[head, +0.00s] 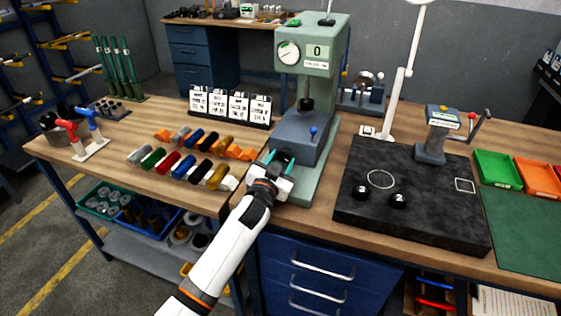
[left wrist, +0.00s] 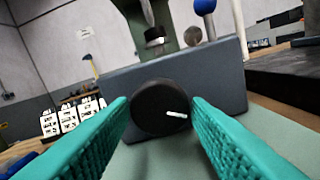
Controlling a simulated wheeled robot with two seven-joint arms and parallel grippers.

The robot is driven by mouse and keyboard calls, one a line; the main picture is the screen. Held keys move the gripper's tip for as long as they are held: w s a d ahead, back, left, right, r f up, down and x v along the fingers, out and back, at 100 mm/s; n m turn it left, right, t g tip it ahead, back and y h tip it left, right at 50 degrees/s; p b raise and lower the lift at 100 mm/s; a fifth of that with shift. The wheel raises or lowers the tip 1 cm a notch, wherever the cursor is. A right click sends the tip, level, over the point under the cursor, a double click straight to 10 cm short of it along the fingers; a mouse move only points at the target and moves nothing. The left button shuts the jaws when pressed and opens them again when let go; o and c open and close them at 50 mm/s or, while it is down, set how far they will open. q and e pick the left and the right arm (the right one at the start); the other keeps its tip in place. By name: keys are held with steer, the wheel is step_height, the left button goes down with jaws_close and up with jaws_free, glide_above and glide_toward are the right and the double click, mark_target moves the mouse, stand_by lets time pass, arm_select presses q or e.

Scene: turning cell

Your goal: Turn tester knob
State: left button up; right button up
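The tester (head: 316,45) is a pale green machine with a round dial, a display reading 0 and a grey lower block (head: 303,138). Its black round knob (left wrist: 158,108) is on the front of that block in the left wrist view. A white mark on the knob points right and slightly down. My left gripper (head: 283,161) is at the block's front left, hiding the knob in the head view. Its teal fingers are open, one on each side of the knob, with tips close to its rim. I cannot tell whether they touch it. My right gripper is out of view.
Coloured rollers (head: 187,165) lie on the bench to the left, with a row of white cards (head: 230,105) behind. A dark plate (head: 415,205) lies to the right.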

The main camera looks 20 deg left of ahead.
arm_select(q)
steer(key=shift+o, duration=1.4)
steer(key=shift+s, duration=0.1)
steer(key=shift+s+f, duration=0.1)
steer(key=shift+s, duration=0.3)
steer(key=s, duration=0.3)
steer(key=s+b, duration=0.1)
steer(key=s, duration=0.7)
steer(key=shift+a, duration=0.25)
